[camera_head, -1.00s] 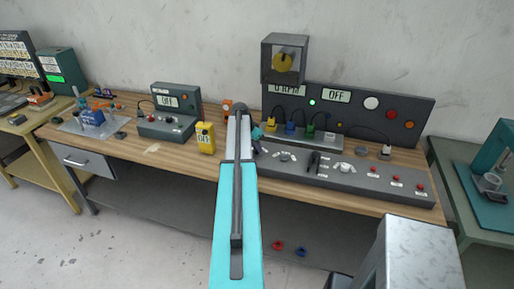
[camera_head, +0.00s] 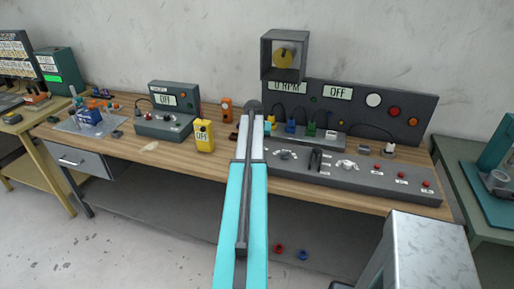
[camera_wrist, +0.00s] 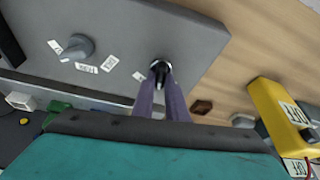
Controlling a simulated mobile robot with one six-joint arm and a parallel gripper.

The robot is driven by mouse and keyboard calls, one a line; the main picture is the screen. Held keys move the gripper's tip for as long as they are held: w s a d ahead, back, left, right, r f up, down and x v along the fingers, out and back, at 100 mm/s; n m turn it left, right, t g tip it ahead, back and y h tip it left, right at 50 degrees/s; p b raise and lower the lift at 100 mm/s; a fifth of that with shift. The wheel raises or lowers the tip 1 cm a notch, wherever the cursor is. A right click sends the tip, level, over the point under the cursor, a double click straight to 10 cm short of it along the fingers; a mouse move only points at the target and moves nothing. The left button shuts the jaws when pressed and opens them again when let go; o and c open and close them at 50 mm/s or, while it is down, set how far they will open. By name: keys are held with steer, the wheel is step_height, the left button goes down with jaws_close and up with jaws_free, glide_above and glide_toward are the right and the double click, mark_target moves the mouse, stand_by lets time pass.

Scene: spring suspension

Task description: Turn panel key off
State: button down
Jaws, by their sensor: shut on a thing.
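The panel key (camera_wrist: 160,66) shows in the wrist view as a dark key in a round lock near the edge of the grey control panel (camera_wrist: 175,30). My gripper (camera_wrist: 160,76) has its two purple-grey fingers shut on the key. In the head view my arm hides the key and most of the gripper. The sloped grey control panel (camera_head: 330,177) lies on the bench to the right of my arm. The upright panel behind it has displays reading "0 RPM" (camera_head: 287,86) and "OFF" (camera_head: 338,92). Its small lamp (camera_head: 313,99) looks dark.
A yellow meter (camera_head: 204,136) stands left of my arm, and also shows in the wrist view (camera_wrist: 278,115). Knobs (camera_head: 347,165) and red buttons (camera_head: 402,176) sit along the control panel. A box with a yellow disc (camera_head: 284,55) is above. Bare wood (camera_head: 225,157) lies left of my arm.

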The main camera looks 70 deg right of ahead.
steer(key=shift+s+n+t+y+b, duration=0.15)
steer(key=shift+n+t+b, duration=0.3)
steer(key=shift+n, duration=0.6)
steer(key=shift+w+n+t+y+b, duration=0.15)
steer(key=shift+n+t+b, duration=0.3)
steer(key=shift+n, duration=0.6)
steer(key=shift+s, duration=0.1)
steer(key=c, duration=1.8)
jaws_free()
steer(key=shift+o, duration=0.2)
steer(key=shift+r, duration=0.1)
steer(key=b+v, duration=0.3)
steer(key=v, duration=1)
steer(key=shift+r+b, duration=0.35)
steer(key=shift+b, duration=0.05)
